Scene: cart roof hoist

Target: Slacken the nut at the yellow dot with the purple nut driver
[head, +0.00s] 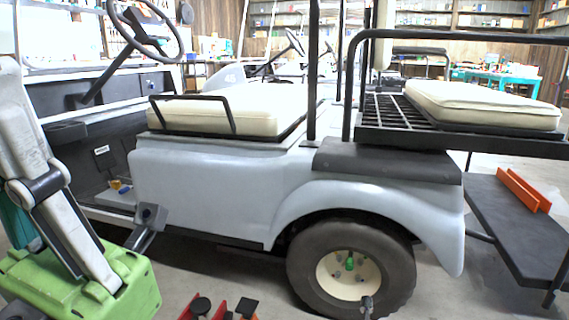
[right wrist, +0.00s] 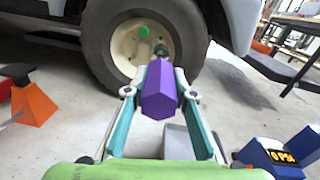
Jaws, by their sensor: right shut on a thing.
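The cart's rear wheel has a black tyre (head: 305,262) and a cream rim (head: 329,279) with a green part and several small nuts near its middle. The green part (right wrist: 144,32) also shows in the right wrist view. I cannot make out the yellow dot or its nut. My right gripper (right wrist: 160,88) is shut on the purple nut driver (right wrist: 158,90), whose dark end (right wrist: 161,51) points towards the rim; contact cannot be told. A dark tip (head: 367,304), likely the driver's, shows low before the tyre.
A blue box (right wrist: 277,158) is at lower right there. The cart's rear step (head: 520,235) carries an orange piece (head: 523,190).

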